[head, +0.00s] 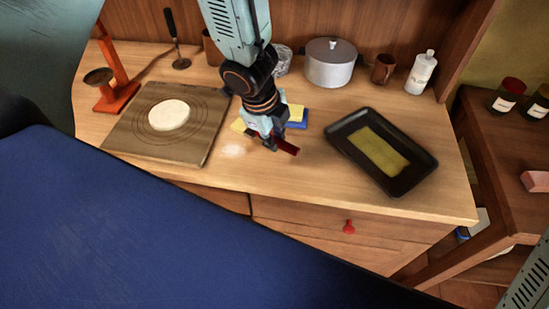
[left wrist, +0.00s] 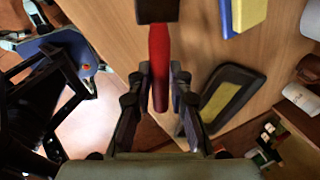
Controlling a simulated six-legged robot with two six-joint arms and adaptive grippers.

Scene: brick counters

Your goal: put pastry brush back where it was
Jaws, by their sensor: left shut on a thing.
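My left gripper (head: 271,139) is shut on the pastry brush, above the middle of the wooden counter. The brush's dark red handle (head: 288,147) sticks out from the fingers to the right. In the left wrist view the red handle (left wrist: 159,62) lies between my fingers (left wrist: 160,98), with a dark brown block-like head (left wrist: 157,10) at the top edge. I cannot tell the brush's exact height above the counter. A black tray (head: 413,179) with a yellow-green sheet (head: 380,152) lies to the right of the gripper. My right gripper is not in view.
A board (head: 192,143) with a round of dough (head: 168,115) lies left. A blue and yellow block (head: 298,117) is close behind the gripper. A lidded pot (head: 331,64), mug (head: 383,69) and white bottle (head: 420,73) stand at the back. The front counter strip is mostly clear.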

